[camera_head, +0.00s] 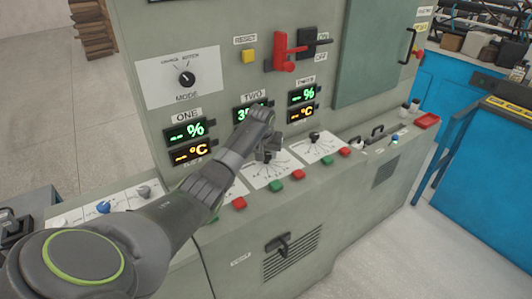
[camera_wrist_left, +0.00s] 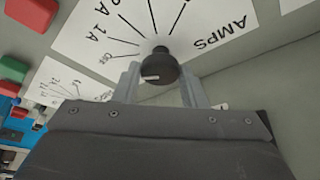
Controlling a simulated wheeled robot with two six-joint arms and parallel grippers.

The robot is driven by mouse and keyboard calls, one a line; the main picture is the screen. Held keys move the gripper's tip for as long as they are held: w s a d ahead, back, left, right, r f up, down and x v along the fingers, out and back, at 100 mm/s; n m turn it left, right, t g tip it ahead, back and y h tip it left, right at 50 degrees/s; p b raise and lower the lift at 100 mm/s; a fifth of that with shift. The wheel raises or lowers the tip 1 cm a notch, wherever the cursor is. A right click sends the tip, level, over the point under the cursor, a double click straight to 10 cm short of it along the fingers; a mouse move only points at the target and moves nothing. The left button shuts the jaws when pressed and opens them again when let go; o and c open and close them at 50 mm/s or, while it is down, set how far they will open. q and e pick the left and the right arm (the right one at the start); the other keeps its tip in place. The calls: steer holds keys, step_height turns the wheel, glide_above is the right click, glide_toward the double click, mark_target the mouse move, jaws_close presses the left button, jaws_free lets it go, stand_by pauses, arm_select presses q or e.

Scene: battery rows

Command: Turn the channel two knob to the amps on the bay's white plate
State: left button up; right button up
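The channel two dial plate (camera_head: 265,178) is white and sits below the TWO display (camera_head: 243,114), which my left arm partly covers. My left gripper (camera_head: 267,153) is over this dial. In the left wrist view the black round knob (camera_wrist_left: 159,66) lies between the two tips of my left gripper (camera_wrist_left: 160,83), with small gaps showing at its sides. The knob has a white mark at its lower left; I cannot tell exactly which value it points to. The dial plate in that view (camera_wrist_left: 215,25) reads AMPS, OFF, 1 A and 2 A. No separate bay plate with a readable amps figure shows.
The channel three knob (camera_head: 314,136) stands to the right. Red (camera_head: 239,203) and green (camera_head: 276,187) buttons line the front edge. Above are the MODE knob (camera_head: 187,79), the yellow RESET button (camera_head: 249,56) and a red lever (camera_head: 285,52). A vent lever (camera_head: 283,245) sticks out below.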

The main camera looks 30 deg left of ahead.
arm_select(q)
steer(key=shift+c, duration=1.4)
steer(key=shift+r+m+h+p, duration=0.15)
steer(key=shift+m+h+p, duration=0.15)
steer(key=shift+m+p, duration=0.35)
steer(key=shift+a+m+t+p, duration=0.1)
steer(key=shift+m+t+p, duration=0.2)
steer(key=shift+m+p, duration=0.2)
steer(key=shift+m+h, duration=0.5)
steer(key=shift+m, duration=0.15)
steer(key=shift+m+h, duration=0.3)
steer(key=shift+m, duration=0.6)
steer(key=shift+a+m, duration=0.1)
steer(key=shift+m, duration=0.2)
steer(key=o, duration=1)
steer(key=shift+c, duration=0.2)
